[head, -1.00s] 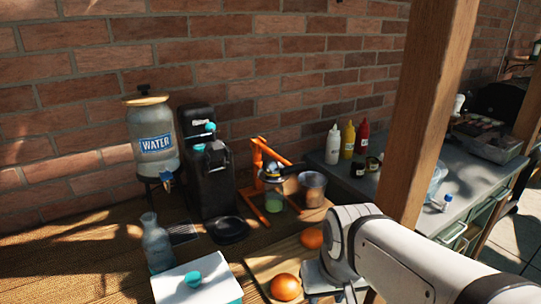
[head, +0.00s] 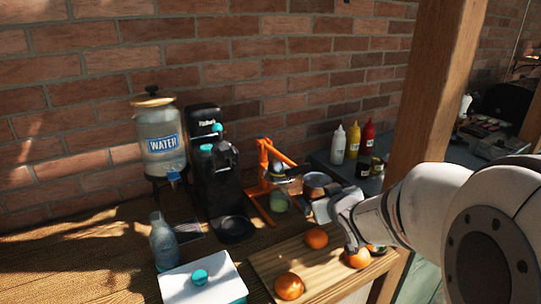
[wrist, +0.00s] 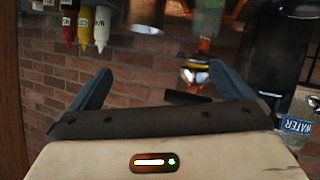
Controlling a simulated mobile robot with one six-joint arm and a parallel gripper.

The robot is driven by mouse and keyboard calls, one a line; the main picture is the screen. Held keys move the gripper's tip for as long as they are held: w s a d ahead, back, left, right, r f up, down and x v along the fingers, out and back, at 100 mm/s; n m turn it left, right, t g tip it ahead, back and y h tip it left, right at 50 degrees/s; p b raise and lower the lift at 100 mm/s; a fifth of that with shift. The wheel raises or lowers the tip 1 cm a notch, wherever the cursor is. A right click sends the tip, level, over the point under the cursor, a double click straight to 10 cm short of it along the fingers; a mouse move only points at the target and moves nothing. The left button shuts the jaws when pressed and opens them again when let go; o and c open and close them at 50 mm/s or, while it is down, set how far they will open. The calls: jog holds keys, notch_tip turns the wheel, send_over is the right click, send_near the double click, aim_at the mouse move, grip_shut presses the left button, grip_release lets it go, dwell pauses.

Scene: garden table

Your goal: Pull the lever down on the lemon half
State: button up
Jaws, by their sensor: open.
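The orange lever juicer (head: 264,160) stands against the brick wall, right of the black machine. Its metal press cup (head: 277,174) sits above a glass with green contents (head: 279,203). My gripper (wrist: 160,70) is open and empty, its two blue-grey fingers spread. In the wrist view, which is upside down, the juicer (wrist: 206,48) shows between the fingers, nearer the right one. A dark bar, apparently the lever handle (wrist: 187,97), lies between the fingers, apart from them as far as I can tell. I cannot make out the lemon half.
A metal cup (head: 314,182) stands just right of the juicer, close to my gripper. Oranges (head: 316,238) lie on the cutting board (head: 268,262) in front. The black machine (head: 212,180) and water dispenser (head: 160,150) stand left. Sauce bottles (head: 353,142) and a wooden post (head: 430,80) are right.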

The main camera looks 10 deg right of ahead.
aim_at(294, 164)
jog(key=w+a+r+n+t+y, duration=0.1)
jog(key=y, duration=0.1)
jog(key=w+a+r+n+t+y, duration=0.1)
jog(key=y, duration=0.1)
jog(key=w+a+r+n+t+y, duration=0.1)
jog(key=n+y, duration=0.1)
jog(key=shift+w+a+r+y+p, duration=0.1)
jog(key=shift+a+r+y+p, duration=0.2)
jog(key=shift+y+p, duration=0.1)
jog(key=p+x, duration=0.1)
jog(key=x, duration=0.6)
jog(key=shift+w, duration=0.15)
jog(key=c, duration=1.2)
jog(key=shift+c, duration=0.2)
